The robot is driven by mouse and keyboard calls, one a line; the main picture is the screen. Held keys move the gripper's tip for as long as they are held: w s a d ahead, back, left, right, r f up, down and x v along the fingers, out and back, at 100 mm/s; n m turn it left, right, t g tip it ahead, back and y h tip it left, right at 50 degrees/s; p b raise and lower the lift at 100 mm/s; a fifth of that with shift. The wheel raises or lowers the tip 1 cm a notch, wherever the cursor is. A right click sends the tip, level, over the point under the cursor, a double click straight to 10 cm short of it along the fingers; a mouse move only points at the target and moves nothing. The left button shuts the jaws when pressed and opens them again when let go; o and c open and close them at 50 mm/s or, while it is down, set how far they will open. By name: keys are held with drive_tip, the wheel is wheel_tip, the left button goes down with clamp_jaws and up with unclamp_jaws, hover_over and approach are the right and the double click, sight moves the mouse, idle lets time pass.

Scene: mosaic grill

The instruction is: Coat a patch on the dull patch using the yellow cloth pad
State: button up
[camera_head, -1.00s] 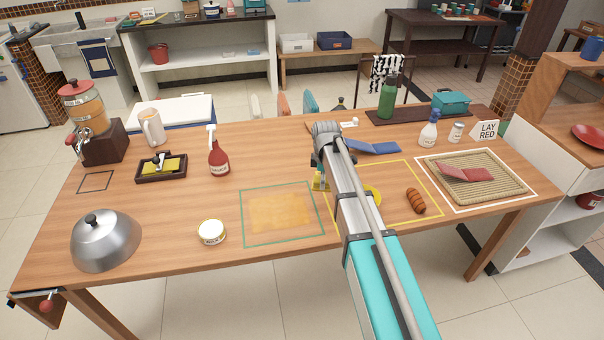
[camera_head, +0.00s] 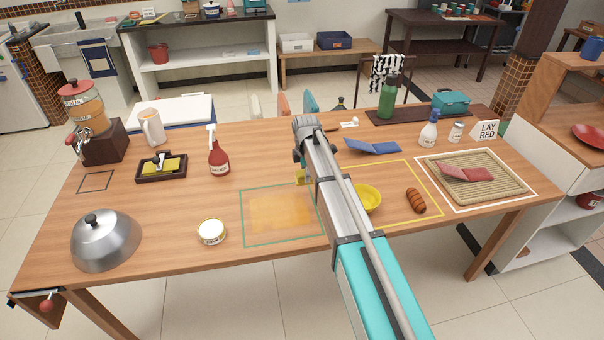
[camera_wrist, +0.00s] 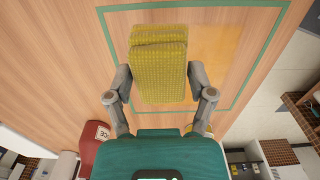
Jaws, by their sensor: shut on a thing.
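The yellow cloth pad (camera_wrist: 158,65) is held between the two fingers of my gripper (camera_wrist: 158,80) in the wrist view. In the head view the pad (camera_head: 301,177) shows small, partly hidden by my arm. The dull patch (camera_head: 280,210) is an orange-tan area on the wooden table inside a green outline (camera_head: 243,218). In the head view the pad is near the patch's far right corner. In the wrist view the pad covers part of the patch (camera_wrist: 215,55); I cannot tell whether it touches the surface.
A round tin (camera_head: 211,232) stands left of the green outline, and a red sauce bottle (camera_head: 219,158) behind it. A yellow bowl (camera_head: 369,197) and a sausage (camera_head: 416,200) are to the right of my arm. A metal dome (camera_head: 105,242) stands at the front left.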

sight(286, 200)
drive_tip(key=shift+f, duration=0.15)
drive_tip(key=shift+f+b, duration=2.85)
drive_tip(key=shift+b, duration=0.15)
drive_tip(key=shift+f+b, duration=1.05)
drive_tip(key=shift+a, duration=0.1)
drive_tip(key=shift+s+a+r, duration=0.1)
drive_tip(key=shift+s+a, duration=0.15)
drive_tip(key=shift+a, duration=0.55)
drive_tip(key=shift+s+a+r, duration=0.1)
drive_tip(key=shift+s+a, duration=0.1)
drive_tip(key=shift+a, duration=0.55)
drive_tip(key=shift+a, duration=0.1)
drive_tip(key=shift+s+a+f, duration=0.1)
drive_tip(key=shift+s+a, duration=0.15)
drive_tip(key=shift+a, duration=0.55)
drive_tip(key=shift+s+a+f, duration=0.1)
drive_tip(key=shift+s+a, duration=0.15)
drive_tip(key=shift+a, duration=0.55)
